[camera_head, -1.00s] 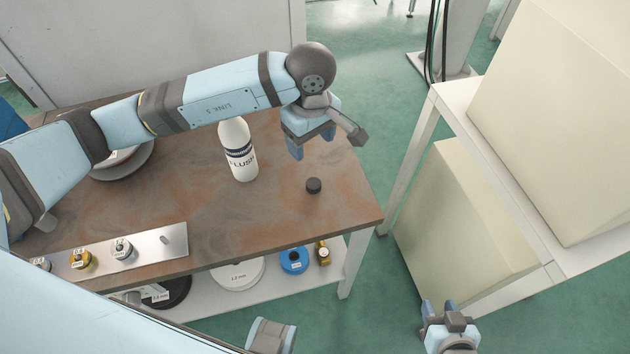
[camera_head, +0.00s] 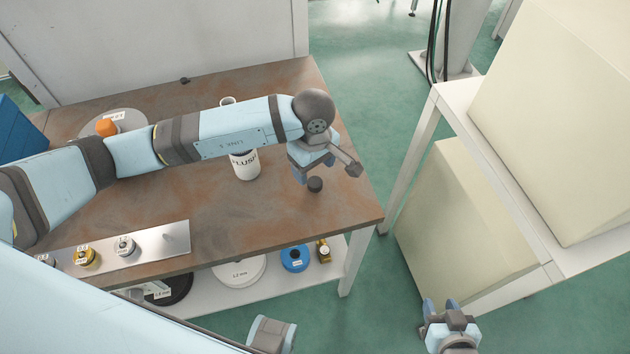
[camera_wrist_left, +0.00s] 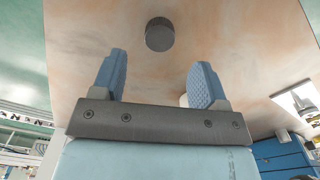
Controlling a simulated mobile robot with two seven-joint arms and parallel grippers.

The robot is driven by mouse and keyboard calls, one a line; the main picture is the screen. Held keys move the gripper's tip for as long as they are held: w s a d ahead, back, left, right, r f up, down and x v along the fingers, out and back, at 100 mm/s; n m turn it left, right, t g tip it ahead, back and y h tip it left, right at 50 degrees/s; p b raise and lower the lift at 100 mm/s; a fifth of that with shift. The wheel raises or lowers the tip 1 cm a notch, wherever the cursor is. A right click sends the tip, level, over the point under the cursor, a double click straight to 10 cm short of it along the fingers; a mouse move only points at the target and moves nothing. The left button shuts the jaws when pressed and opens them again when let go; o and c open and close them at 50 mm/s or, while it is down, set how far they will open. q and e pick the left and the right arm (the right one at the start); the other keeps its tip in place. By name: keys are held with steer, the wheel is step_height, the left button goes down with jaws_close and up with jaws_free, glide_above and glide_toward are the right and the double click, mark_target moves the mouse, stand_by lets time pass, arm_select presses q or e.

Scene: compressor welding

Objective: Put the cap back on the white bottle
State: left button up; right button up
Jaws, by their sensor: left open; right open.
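The white bottle (camera_head: 245,165) stands upright on the brown table, its middle hidden behind my left arm in the head view; its open top shows just above the arm. The black cap (camera_head: 315,185) lies on the table to the right of the bottle. In the left wrist view the cap (camera_wrist_left: 159,34) is ahead of the fingertips, roughly centred between them and apart from both. My left gripper (camera_head: 307,178) is open and empty, right beside the cap. My right gripper (camera_head: 440,306) is open and empty, low at the right, away from the table.
A metal plate (camera_head: 150,246) with several small nozzle-like parts lies at the table's front left. An orange object (camera_head: 106,127) sits on a grey disc at the back left. A lower shelf holds spools, including a blue one (camera_head: 295,258). A white rack with cream boxes (camera_head: 465,220) stands right.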

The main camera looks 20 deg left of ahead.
mark_target(315, 182)
arm_select(q)
steer(key=f+p, duration=0.1)
steer(key=f, duration=0.4)
steer(key=shift+d+f, duration=0.1)
steer(key=shift+d, duration=0.1)
steer(key=c, duration=1)
